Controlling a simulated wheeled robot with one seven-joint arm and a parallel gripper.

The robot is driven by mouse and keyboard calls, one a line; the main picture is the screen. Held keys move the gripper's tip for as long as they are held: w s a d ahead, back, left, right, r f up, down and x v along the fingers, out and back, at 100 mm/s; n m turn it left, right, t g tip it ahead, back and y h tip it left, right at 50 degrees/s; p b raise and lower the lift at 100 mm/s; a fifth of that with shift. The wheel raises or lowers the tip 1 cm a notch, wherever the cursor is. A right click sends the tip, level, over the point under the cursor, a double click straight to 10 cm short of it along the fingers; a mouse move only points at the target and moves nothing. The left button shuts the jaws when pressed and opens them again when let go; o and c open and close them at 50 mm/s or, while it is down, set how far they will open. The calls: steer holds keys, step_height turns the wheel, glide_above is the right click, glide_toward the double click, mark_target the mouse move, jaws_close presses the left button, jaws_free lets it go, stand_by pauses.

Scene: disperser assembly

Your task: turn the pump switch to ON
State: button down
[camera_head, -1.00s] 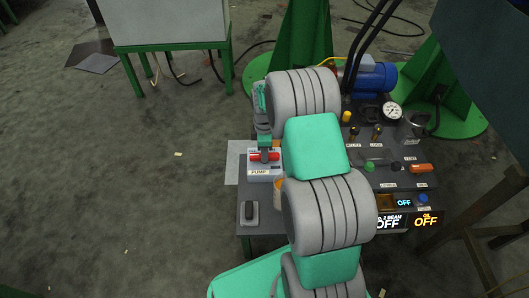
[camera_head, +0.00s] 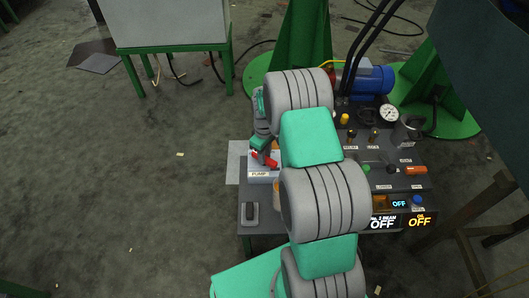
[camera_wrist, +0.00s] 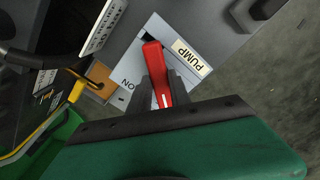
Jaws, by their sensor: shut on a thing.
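The red pump switch handle (camera_head: 265,159) sits on a light plate above the PUMP label (camera_head: 259,174), at the left part of the dark bench. My gripper (camera_head: 262,146) is over it and shut on the handle. In the wrist view the red handle (camera_wrist: 157,75) lies between my two dark fingers (camera_wrist: 160,92). The handle is turned at an angle to the plate. The word ON shows on the plate (camera_wrist: 128,83) beside the handle; part of the plate is hidden by my fingers.
Displays reading OFF (camera_head: 383,223) stand at the bench's front right. A gauge (camera_head: 389,114), a blue motor (camera_head: 374,82), an orange handle (camera_head: 416,170) and small knobs are on the right side. A grey switch (camera_head: 250,212) is at the front left. Open floor lies left.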

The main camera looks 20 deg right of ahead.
steer(key=m+p, duration=0.1)
steer(key=m, duration=0.4)
steer(key=shift+r+m+p, duration=0.1)
steer(key=shift+m+p, duration=0.2)
steer(key=shift+p, duration=0.1)
steer(key=m+p, duration=0.1)
steer(key=m, duration=0.4)
steer(key=c, duration=1.2)
jaws_free()
step_height(320, 180, up, 8)
steer(key=shift+f+p, duration=0.15)
steer(key=shift+p, duration=1.05)
steer(key=shift+s+f, duration=0.1)
